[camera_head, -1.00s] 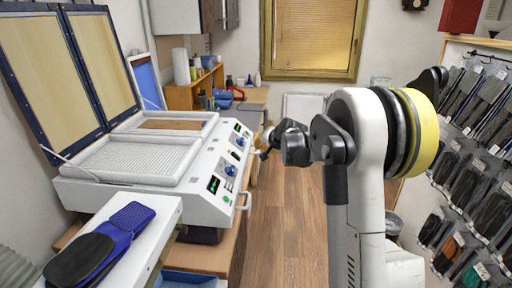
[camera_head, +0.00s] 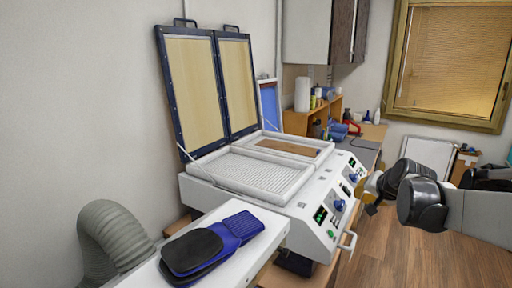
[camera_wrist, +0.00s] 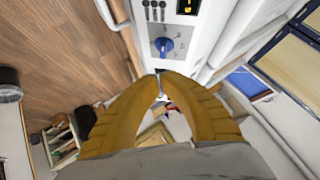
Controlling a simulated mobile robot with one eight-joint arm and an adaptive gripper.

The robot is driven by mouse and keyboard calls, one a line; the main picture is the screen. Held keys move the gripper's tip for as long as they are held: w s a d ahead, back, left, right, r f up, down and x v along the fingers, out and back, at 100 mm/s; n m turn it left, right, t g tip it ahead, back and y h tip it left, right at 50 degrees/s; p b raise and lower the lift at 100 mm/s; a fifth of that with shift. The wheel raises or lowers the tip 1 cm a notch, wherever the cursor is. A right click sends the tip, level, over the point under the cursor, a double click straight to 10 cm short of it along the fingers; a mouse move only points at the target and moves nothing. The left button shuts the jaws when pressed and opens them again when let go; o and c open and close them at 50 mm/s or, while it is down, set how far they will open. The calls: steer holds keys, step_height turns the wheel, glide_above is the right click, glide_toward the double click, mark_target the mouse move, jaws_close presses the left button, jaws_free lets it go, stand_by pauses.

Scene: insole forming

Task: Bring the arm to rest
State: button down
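My arm reaches in from the right edge of the head view. My gripper (camera_head: 371,190) is small and partly hidden there, beside the right end of the forming machine's control panel. In the wrist view, my gripper (camera_wrist: 161,76) shows two yellow-brown fingers whose tips come together, with nothing between them. Its tips appear just in front of a blue knob (camera_wrist: 164,45) on a pale panel. From these views I cannot tell whether it touches the machine.
The white forming machine (camera_head: 327,188) has its two framed lids (camera_head: 195,95) standing open. Blue and black insoles (camera_head: 213,243) lie on a white ledge in front. A grey hose (camera_head: 112,237) is at the left. Wooden floor (camera_head: 400,255) is free at the lower right.

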steer(key=s+a+f+n+g+b, duration=0.1)
steer(key=s+a+f+n+b, duration=0.1)
steer(key=s+a, duration=0.4)
steer(key=s+a+f+n+b, duration=0.15)
steer(key=s+a, duration=0.25)
steer(key=s, duration=0.5)
steer(key=s+a+f+n+g+b, duration=0.1)
steer(key=s+a+f+n+b, duration=0.1)
steer(key=s+f, duration=0.3)
steer(key=s+a+f+n+b, duration=0.1)
steer(key=s+f, duration=0.4)
steer(key=s, duration=0.8)
steer(key=a+b, duration=0.1)
steer(key=a, duration=0.1)
steer(key=shift+a+f+n+g, duration=0.35)
steer(key=shift+f+g, duration=0.05)
steer(key=shift+w, duration=0.1)
